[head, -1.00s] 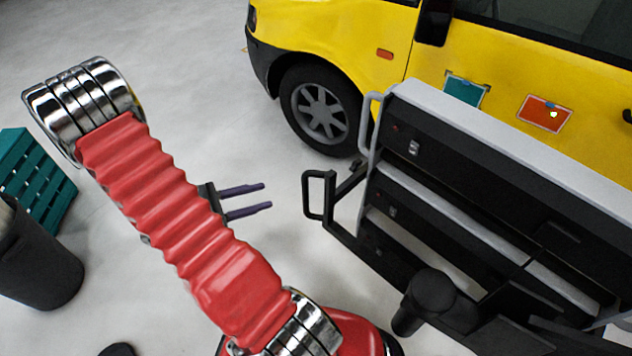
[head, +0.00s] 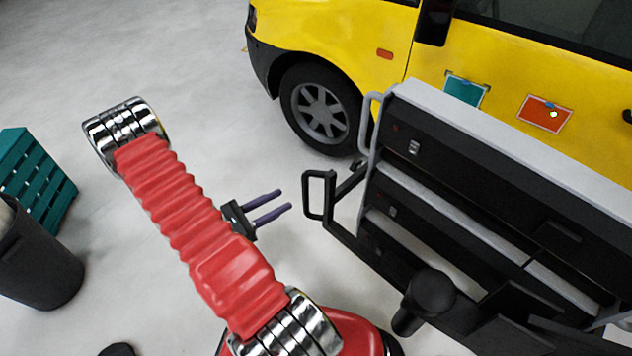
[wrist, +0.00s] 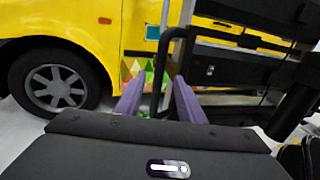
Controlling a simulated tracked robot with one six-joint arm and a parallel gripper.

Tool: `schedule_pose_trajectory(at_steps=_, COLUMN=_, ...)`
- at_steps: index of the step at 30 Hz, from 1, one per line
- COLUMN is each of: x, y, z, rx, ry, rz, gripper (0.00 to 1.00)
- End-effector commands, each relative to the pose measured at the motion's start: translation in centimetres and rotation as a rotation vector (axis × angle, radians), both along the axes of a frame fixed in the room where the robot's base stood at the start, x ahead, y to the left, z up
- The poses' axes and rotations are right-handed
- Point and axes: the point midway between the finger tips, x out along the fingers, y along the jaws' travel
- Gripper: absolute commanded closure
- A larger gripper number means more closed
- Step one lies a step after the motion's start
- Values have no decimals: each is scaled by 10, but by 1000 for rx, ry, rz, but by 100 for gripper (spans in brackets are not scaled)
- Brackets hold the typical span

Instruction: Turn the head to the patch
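An orange-red rectangular patch (head: 545,114) with a pale border and a small bright dot is on the yellow van's side. A teal patch (head: 464,91) is to its left. In the wrist view, a multicoloured triangle-patterned area (wrist: 138,70) shows low on the van, partly behind the fingers and a dark handle. My gripper (head: 284,200) has two purple fingers, parallel and apart, with nothing between them. It is left of the cart and well apart from the patches. In the wrist view the fingers (wrist: 158,92) point toward the van and cart.
A black and grey cart (head: 480,190) with a handle (head: 319,194) stands between my gripper and the patches. The yellow van (head: 350,30) is behind it. A teal crate (head: 35,185) and a dark bin (head: 40,262) are at left. The floor at upper left is clear.

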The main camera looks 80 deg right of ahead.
Motion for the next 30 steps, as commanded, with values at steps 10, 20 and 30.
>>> schedule_pose_trajectory(at_steps=10, x=-21, y=-21, z=0, rx=0, ry=0, rz=-5, gripper=64)
schedule_pose_trajectory(at_steps=20, x=-49, y=-50, z=0, rx=0, ry=0, rz=-5, gripper=64)
schedule_pose_trajectory(at_steps=30, x=-78, y=-80, z=0, rx=-1, ry=-1, rz=-5, gripper=64)
